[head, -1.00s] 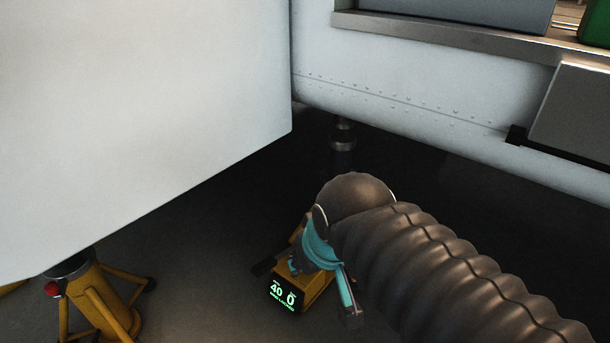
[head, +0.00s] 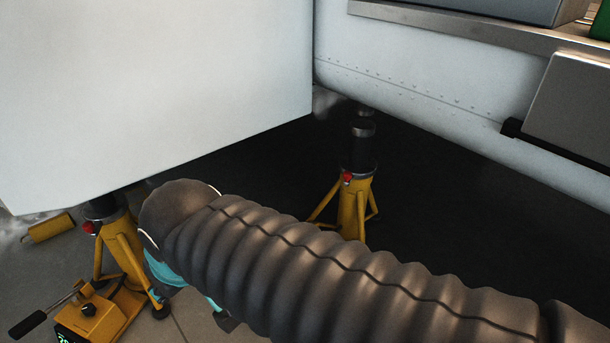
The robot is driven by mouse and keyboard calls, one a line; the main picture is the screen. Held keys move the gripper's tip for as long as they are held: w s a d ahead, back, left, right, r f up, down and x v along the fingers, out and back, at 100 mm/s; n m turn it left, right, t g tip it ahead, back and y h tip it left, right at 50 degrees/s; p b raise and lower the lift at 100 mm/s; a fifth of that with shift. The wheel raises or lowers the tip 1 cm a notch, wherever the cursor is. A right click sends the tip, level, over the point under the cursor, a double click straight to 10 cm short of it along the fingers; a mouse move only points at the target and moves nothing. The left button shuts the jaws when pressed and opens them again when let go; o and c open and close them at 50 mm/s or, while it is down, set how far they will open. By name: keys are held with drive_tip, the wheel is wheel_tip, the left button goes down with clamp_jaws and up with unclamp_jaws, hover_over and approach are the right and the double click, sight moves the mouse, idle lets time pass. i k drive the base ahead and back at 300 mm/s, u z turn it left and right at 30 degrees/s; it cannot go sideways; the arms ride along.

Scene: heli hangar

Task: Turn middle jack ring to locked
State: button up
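Two yellow tripod jacks show in the head view. The left jack (head: 121,245) stands under the white body's lower edge, with a dark collar (head: 103,207) and a red knob (head: 88,227) at its top. The other jack (head: 352,212) stands further right, with a dark cylinder (head: 361,148) and a red knob (head: 347,178). I cannot tell which is the middle one, nor read any ring's position. My gripper (head: 168,274), teal and dark, is low, right of the left jack and apart from the right one. My arm hides most of it, so its opening and any contact are unclear.
A yellow box (head: 98,315) with a black-gripped lever (head: 40,318) and a partly cut-off green display sits lower left. A yellow block (head: 48,228) lies at the far left. A white panel (head: 150,90) hangs overhead; dark open floor (head: 445,200) lies right.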

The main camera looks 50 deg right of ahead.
sight(349, 173)
drive_tip(key=u, duration=0.1)
drive_tip(key=k, duration=0.65)
drive_tip(key=z, duration=1.75)
